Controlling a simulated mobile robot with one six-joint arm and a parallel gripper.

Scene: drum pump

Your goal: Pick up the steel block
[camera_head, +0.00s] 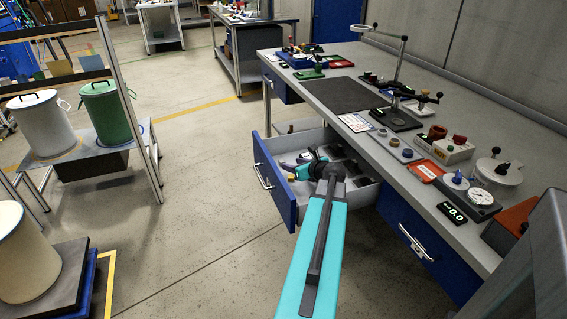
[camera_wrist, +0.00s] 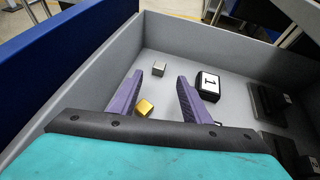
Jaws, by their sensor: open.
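The steel block, a small grey cube (camera_wrist: 158,69), lies on the drawer floor just past my fingertips in the wrist view. My gripper (camera_wrist: 158,79) is open, its two purple fingers reaching down into the drawer. It also shows over the drawer in the head view (camera_head: 306,157). The steel block appears between and slightly beyond the two tips, with no visible contact. A yellow brass-coloured block (camera_wrist: 145,107) shows between the fingers, nearer the palm and close to the left finger. In the head view the steel block is too small to tell apart.
The blue-fronted drawer (camera_head: 267,182) stands open below the grey workbench (camera_head: 440,190). Its grey walls (camera_wrist: 90,85) surround the fingers. A black box labelled 1 (camera_wrist: 208,86) lies right of the right finger. Dark trays (camera_wrist: 268,103) fill the drawer's right side.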

